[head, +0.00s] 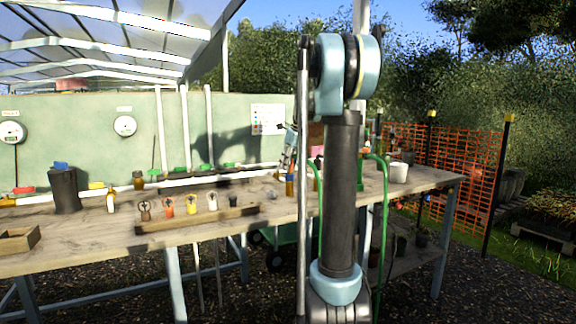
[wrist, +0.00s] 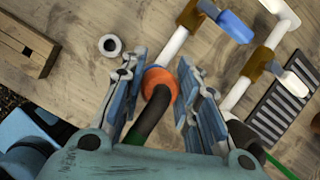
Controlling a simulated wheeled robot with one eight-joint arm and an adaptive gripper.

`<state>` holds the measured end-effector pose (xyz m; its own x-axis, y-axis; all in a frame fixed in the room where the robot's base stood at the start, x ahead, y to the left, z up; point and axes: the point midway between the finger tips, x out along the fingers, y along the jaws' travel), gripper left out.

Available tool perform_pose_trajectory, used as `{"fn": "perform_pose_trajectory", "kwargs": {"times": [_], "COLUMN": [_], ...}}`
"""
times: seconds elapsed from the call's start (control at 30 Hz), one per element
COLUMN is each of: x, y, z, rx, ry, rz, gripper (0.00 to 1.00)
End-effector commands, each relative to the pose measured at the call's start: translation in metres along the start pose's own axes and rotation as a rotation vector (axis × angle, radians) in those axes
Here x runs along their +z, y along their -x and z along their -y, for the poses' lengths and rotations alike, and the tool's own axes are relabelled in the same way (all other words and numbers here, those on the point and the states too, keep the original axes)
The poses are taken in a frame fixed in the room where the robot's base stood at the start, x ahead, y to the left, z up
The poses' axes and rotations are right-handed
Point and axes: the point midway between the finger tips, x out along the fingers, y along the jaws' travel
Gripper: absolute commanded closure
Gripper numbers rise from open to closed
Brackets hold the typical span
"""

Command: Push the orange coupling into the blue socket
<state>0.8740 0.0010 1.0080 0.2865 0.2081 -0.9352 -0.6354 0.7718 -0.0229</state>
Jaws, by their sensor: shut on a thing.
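The orange coupling (wrist: 161,83) shows in the wrist view as a ring on the end of a dark hose (wrist: 150,115). My gripper (wrist: 159,76) has its fingers on either side of the coupling and is shut on it. A pale blue rim (wrist: 152,68) shows just beyond the coupling, at the near end of a white pipe (wrist: 173,46); this looks like the blue socket. The coupling overlaps the rim in this view, and I cannot tell how deep it sits. In the head view my gripper (head: 288,160) is small, over the bench, and the coupling cannot be made out.
A grey ring (wrist: 110,45) and a slotted wooden block (wrist: 25,46) lie left. A dark slotted grille (wrist: 278,112) is right. The bench (head: 100,238) holds a rack of coloured fittings (head: 200,217).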

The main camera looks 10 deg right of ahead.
Motion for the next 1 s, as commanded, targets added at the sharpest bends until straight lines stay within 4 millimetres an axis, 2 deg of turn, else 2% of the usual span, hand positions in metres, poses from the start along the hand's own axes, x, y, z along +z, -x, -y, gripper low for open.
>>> {"fn": "perform_pose_trajectory", "kwargs": {"times": [1.0], "x": [-0.0037], "y": [-0.0099], "z": [0.0000], "rx": [0.000], "ry": [0.000], "rz": [0.000], "gripper": [0.95]}}
